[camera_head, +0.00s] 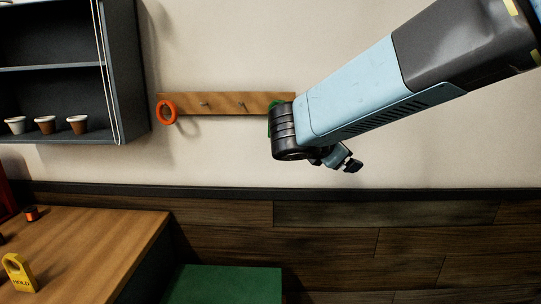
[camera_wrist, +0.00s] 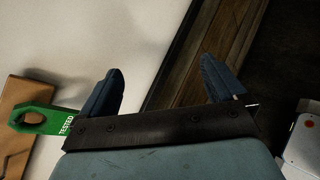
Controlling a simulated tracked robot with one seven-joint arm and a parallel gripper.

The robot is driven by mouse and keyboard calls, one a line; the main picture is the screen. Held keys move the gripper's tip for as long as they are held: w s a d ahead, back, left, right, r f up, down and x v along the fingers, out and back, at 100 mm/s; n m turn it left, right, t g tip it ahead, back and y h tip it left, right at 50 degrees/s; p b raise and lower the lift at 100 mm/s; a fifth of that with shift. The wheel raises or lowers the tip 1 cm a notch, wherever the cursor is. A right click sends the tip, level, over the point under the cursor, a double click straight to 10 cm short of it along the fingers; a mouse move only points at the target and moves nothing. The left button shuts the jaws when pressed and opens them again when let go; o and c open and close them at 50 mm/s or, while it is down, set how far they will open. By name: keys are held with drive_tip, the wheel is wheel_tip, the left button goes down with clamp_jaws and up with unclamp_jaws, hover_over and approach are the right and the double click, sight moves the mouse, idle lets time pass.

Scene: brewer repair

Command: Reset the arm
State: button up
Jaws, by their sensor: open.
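My arm (camera_head: 365,90) reaches in from the upper right in the head view, in front of the wall. My gripper (camera_wrist: 166,88) shows in the wrist view with its two dark fingers spread wide apart and nothing between them. In the head view my gripper (camera_head: 350,163) is small, below the arm's end and partly hidden by it. A green tag marked TESTED (camera_wrist: 50,119) is at the left in the wrist view, beside the left finger and outside the jaws. I cannot tell whether they touch.
A wooden peg rail (camera_head: 222,103) on the wall carries an orange ring (camera_head: 167,112). A dark shelf (camera_head: 52,94) holds several cups. A wooden table (camera_head: 100,237) at lower left bears a yellow HOLD tag (camera_head: 19,272). A green-topped surface (camera_head: 228,283) is beside it. A white device (camera_wrist: 305,145) sits lower right.

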drive_tip(key=s+d+f+m+g+y, duration=0.2)
drive_tip(key=s+d+m+y, duration=0.1)
drive_tip(key=s+m, duration=0.6)
drive_tip(key=s+d+f+m+g+y, duration=0.2)
drive_tip(key=s+d+f+m+y, duration=0.1)
drive_tip(key=s+m, duration=0.6)
drive_tip(key=shift+d+m+g+y, duration=0.3)
drive_tip(key=shift+d+m+y, duration=0.45)
drive_tip(key=shift+m+y, duration=0.9)
drive_tip(key=shift+m+h, duration=0.35)
